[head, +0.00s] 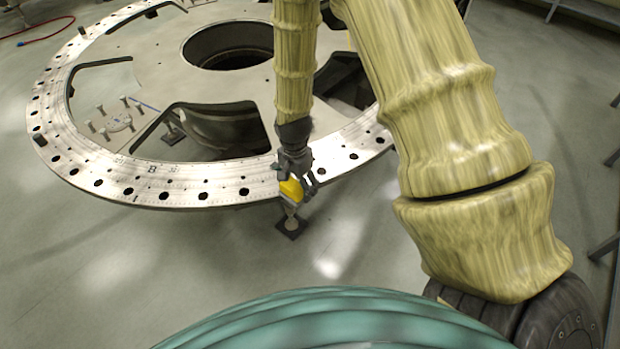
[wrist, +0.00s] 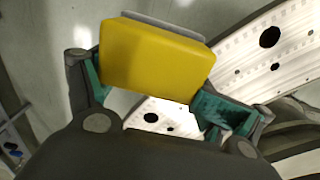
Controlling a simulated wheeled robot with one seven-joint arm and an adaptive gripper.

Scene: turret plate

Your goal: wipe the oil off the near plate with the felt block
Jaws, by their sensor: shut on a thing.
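The felt block is a yellow block with a grey layer along one side. My gripper (head: 299,190) is shut on the felt block (head: 291,189), with its fingers on both sides of it. In the wrist view the felt block (wrist: 157,60) fills the space between the teal finger pads of my gripper (wrist: 150,85). The near plate (head: 206,187) is the front part of a large metal ring with a row of dark holes. It also shows behind the block in the wrist view (wrist: 255,70). The block is at the plate's front edge; I cannot tell whether they touch. I can make out no oil.
The ring has large openings and a round central hole (head: 230,45). A support foot (head: 291,228) is on the floor below the ring's front edge. A red hose (head: 45,30) lies at the back left. The front-left floor is clear.

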